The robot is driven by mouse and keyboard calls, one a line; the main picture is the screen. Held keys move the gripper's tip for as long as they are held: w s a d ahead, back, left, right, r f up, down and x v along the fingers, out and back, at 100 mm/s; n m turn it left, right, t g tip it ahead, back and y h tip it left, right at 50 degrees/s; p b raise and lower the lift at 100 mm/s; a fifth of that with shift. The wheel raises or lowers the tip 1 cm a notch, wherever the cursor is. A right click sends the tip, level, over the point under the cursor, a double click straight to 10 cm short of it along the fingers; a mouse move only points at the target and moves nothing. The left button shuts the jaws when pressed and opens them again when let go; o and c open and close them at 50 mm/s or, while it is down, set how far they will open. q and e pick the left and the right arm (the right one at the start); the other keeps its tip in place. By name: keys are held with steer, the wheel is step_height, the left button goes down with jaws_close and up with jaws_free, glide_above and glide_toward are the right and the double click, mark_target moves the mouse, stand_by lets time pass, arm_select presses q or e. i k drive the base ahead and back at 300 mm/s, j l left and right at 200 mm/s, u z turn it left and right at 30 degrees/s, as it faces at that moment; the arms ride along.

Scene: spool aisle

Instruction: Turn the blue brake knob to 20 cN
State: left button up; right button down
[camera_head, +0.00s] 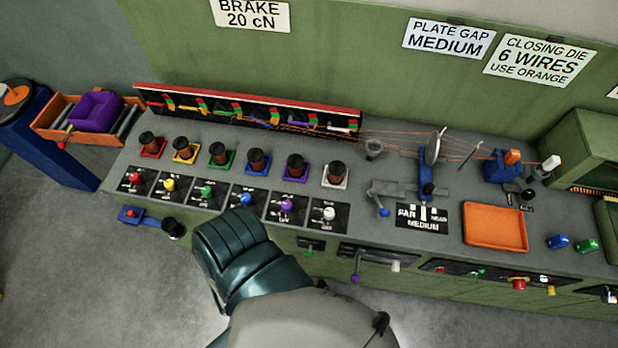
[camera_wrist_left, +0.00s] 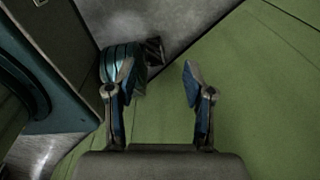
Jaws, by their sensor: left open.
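The blue brake knob (camera_head: 245,199) sits on its black dial plate, fourth from the left in the front row of the bench. Its pointer and scale are too small to read. One of my teal arm links (camera_head: 240,250) rises from the bottom centre, its end just in front of and below this plate; no fingers show there. In the left wrist view my left gripper (camera_wrist_left: 157,82) is open and empty, with green panel and grey floor beyond its fingers. The blue knob does not show in that view. My right gripper cannot be made out.
Red, yellow, green, purple and white knobs share the row, with dark spools (camera_head: 258,160) behind. A wall sign (camera_head: 250,14) reads BRAKE 20 cN. An orange tray (camera_head: 494,227) lies at right. A blue crank (camera_head: 150,220) juts from the front left; floor is clear below.

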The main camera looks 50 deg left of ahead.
mark_target(246, 199)
steer(key=k+j+u, duration=0.1)
steer(key=u, duration=2.2)
